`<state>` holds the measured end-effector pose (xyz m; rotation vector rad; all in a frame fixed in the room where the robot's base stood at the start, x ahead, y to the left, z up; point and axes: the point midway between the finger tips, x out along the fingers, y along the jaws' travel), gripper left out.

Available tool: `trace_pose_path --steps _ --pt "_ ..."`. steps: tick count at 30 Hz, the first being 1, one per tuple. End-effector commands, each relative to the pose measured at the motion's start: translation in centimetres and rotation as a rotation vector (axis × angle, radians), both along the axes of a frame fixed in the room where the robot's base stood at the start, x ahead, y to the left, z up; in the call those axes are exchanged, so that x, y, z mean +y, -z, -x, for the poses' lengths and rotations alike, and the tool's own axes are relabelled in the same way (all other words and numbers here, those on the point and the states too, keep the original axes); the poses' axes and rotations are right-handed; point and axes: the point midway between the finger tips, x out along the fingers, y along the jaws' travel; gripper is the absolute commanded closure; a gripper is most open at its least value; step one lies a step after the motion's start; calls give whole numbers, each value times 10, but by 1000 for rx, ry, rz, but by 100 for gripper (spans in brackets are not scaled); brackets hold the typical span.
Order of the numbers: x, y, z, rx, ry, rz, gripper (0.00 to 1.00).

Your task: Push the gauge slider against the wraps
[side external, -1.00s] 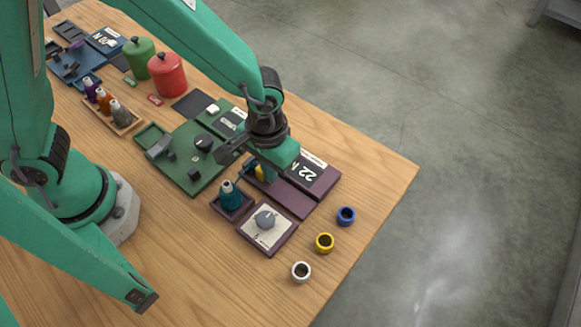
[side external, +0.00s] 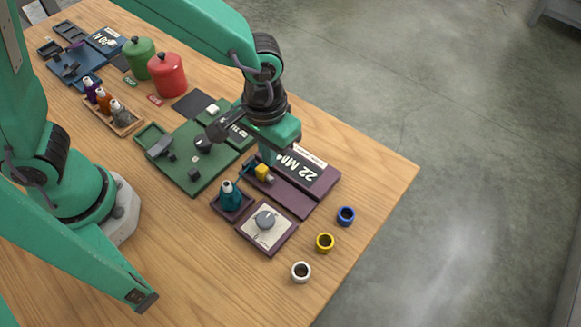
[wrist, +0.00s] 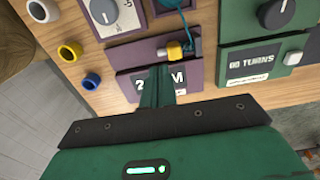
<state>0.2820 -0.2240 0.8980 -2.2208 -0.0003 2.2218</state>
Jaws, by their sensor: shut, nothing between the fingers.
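The purple gauge station (side external: 290,200) carries a yellow slider (side external: 262,171) on a short grey rod. The slider also shows in the wrist view (wrist: 174,50). Teal wraps (wrist: 196,46) sit close beside the slider, on its right in the wrist view; whether they touch is too small to tell. A teal strand runs to a teal wool cone (side external: 230,196). A display (side external: 304,171) on the station reads 22 MM. My gripper (side external: 265,154) is shut and empty, pointing down above the station near the slider. In the wrist view its fingers (wrist: 157,88) cover part of the display.
A dial panel (side external: 266,229) and white, yellow and blue rings (side external: 325,242) lie in front. A green station (side external: 187,165) with a knob stands on the left. Red (side external: 167,75) and green canisters are behind. The table's right edge is beyond the display.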

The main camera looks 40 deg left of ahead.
Motion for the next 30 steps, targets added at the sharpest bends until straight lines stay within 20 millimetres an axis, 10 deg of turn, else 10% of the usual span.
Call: trace_pose_path --steps 30 --pt "11 -33 -4 -19 -3 14 100"
